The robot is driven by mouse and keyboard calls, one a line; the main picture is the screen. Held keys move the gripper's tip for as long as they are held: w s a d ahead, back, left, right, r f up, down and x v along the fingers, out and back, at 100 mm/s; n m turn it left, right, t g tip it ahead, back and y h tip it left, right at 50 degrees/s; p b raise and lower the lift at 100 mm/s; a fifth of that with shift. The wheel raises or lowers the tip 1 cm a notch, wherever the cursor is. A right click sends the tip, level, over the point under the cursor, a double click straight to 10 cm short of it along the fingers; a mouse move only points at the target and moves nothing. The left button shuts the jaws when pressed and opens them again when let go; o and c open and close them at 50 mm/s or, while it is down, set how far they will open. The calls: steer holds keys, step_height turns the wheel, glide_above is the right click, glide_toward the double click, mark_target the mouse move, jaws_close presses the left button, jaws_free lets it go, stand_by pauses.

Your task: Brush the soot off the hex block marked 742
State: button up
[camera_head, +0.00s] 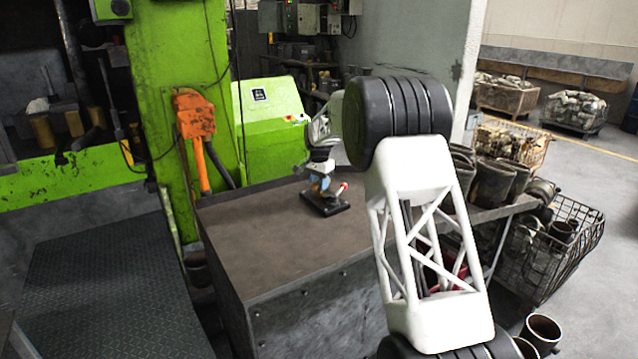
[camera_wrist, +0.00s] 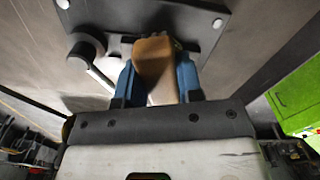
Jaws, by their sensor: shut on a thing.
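My gripper (camera_head: 320,183) is low over the dark bench, at a black base plate (camera_head: 326,205). In the wrist view its two blue fingers (camera_wrist: 156,78) are shut on a wood-brown, handle-like piece (camera_wrist: 153,55). I cannot tell whether this piece is the brush; its lower end is hidden. The dark plate (camera_wrist: 185,15) with pale bolt heads lies beneath it. A grey round knob with a pale rod (camera_wrist: 90,66) is beside the left finger. A small red tip (camera_head: 342,187) shows by the gripper in the head view. I can make out no hex block and no 742 marking.
The bench top (camera_head: 265,235) is mostly bare in front of the plate. A green press (camera_head: 190,60) with an orange unit (camera_head: 194,113) stands behind to the left. Metal pots (camera_head: 492,182) and a wire basket (camera_head: 560,250) stand to the right.

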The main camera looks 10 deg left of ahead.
steer(key=shift+f, duration=0.15)
steer(key=shift+w+d, duration=0.35)
steer(key=shift+w, duration=0.45)
steer(key=shift+s, duration=0.15)
stand_by(0.3)
steer(key=shift+s+a+f, duration=0.1)
steer(key=shift+s+a, duration=0.25)
steer(key=shift+s, duration=0.4)
steer(key=shift+s+a, duration=0.35)
steer(key=shift+s, duration=0.4)
steer(key=shift+w, duration=0.1)
steer(key=shift+w+d, duration=0.4)
steer(key=shift+w, duration=0.4)
steer(key=shift+w+d, duration=0.35)
steer(key=shift+w, duration=0.4)
